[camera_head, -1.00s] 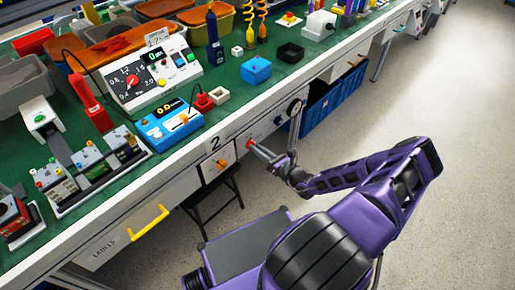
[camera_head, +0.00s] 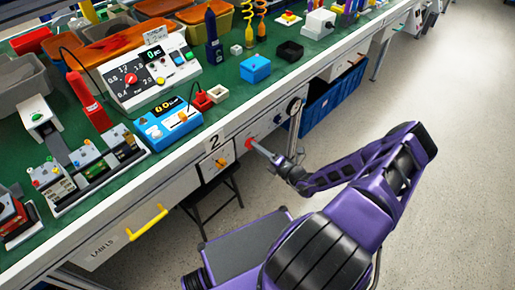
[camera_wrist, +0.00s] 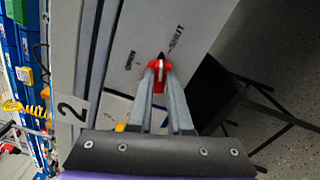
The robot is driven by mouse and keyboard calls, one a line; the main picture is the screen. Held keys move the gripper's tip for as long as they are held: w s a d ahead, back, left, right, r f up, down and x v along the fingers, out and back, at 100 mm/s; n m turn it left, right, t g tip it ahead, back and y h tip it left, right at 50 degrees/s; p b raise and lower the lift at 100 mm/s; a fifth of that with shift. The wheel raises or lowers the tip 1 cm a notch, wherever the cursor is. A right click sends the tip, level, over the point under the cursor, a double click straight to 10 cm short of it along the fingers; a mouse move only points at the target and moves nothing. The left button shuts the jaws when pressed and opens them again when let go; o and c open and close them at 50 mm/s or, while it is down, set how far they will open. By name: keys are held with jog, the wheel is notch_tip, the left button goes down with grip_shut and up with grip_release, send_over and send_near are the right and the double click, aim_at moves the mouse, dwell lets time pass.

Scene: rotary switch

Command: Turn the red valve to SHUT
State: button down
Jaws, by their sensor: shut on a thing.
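The red valve (camera_wrist: 159,76) sits on the pale front panel, with a white line along its handle and a dark tip. In the wrist view its tip points upward, between the printed words OPEN (camera_wrist: 130,60) and SHUT (camera_wrist: 177,37), and looks closer to the SHUT mark. My gripper (camera_wrist: 160,73) is shut on the valve, one finger on each side of the handle. In the head view the valve (camera_head: 249,143) shows as a small red spot on the bench front, with my gripper (camera_head: 256,146) reaching it from the right.
A yellow-orange knob (camera_head: 221,162) is on the panel under the label 2 (camera_head: 215,142). A yellow drawer handle (camera_head: 148,222) juts out at left. A dark stool (camera_head: 213,205) stands below; the floor at right is clear.

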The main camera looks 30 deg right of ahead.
jog(key=shift+f+m, duration=0.1)
jog(key=shift+m, duration=1.6)
jog(key=c, duration=0.8)
grip_release()
jog(key=shift+c, duration=0.2)
jog(key=v, duration=1.7)
jog(key=shift+s+p, duration=0.25)
jog(key=shift+p, duration=0.05)
jog(key=shift+d, duration=0.1)
